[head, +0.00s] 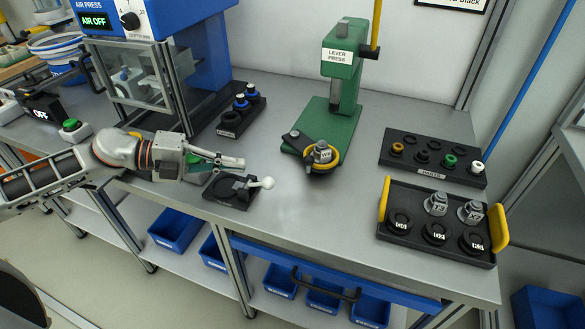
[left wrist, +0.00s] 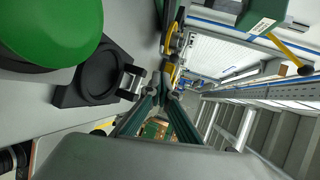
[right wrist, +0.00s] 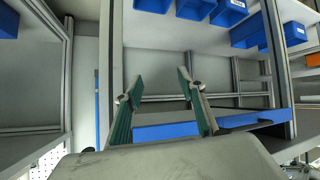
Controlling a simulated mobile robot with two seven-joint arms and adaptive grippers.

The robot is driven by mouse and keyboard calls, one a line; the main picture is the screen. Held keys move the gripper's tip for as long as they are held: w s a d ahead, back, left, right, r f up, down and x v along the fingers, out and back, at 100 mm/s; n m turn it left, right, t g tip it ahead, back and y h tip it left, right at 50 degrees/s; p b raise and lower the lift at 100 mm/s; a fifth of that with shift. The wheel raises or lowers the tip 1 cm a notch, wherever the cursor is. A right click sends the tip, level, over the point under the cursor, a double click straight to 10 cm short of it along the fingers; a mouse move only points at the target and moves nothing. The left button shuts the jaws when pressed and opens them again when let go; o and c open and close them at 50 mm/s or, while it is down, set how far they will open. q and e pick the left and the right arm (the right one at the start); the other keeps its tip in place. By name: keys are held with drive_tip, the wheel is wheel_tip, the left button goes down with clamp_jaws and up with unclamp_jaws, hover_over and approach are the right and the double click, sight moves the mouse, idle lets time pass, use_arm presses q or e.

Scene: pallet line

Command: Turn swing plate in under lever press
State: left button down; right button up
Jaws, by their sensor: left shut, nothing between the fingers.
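The green lever press (head: 342,70) stands at the back middle of the bench, its yellow lever up. Its black swing plate (head: 299,143) sticks out in front of the press base, turned out from under the ram. A yellow ring (head: 335,160) is at its outer end, with a grey metal part (head: 323,150) sitting in it. The press also shows in the left wrist view (left wrist: 262,18). My left gripper (head: 242,162) is shut and empty, left of the swing plate and apart from it, above a black fixture. My right gripper (right wrist: 156,92) is open and empty, seen only in the right wrist view.
A blue air press (head: 150,20) stands at the left. A parts rack (head: 440,175) and a yellow-handled tray (head: 425,248) stand at the right. The bench between fixture and swing plate is clear.

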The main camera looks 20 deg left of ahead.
use_arm(q)
drive_tip(key=x, duration=0.4)
drive_tip(key=p+x, duration=0.1)
drive_tip(key=x, duration=0.3)
drive_tip(key=r+x, duration=0.1)
drive_tip(key=x, duration=0.3)
drive_tip(key=shift+w+d+f, duration=0.1)
drive_tip(key=shift+d+f, duration=0.05)
drive_tip(key=shift+d, duration=0.3)
drive_tip(key=shift+w+d+f, duration=0.15)
drive_tip(key=shift+w+d, duration=0.1)
drive_tip(key=shift+d, duration=0.3)
use_arm(e)
drive_tip(key=shift+s+a+r, duration=0.2)
drive_tip(key=shift+s+r, duration=0.05)
drive_tip(key=shift+r, duration=0.05)
use_arm(q)
drive_tip(key=shift+p, duration=0.3)
drive_tip(key=shift+w+d+r+p, duration=0.15)
drive_tip(key=shift+d+p, duration=0.25)
drive_tip(key=shift+p, duration=0.05)
drive_tip(key=shift+w+d+r+p, duration=0.1)
drive_tip(key=shift+d+r+p, duration=0.05)
drive_tip(key=shift+d+p, duration=0.25)
drive_tip(key=shift+d+f, duration=0.1)
drive_tip(key=shift+f, duration=0.15)
use_arm(e)
drive_tip(key=shift+w+r, duration=0.1)
drive_tip(key=shift+r, duration=0.75)
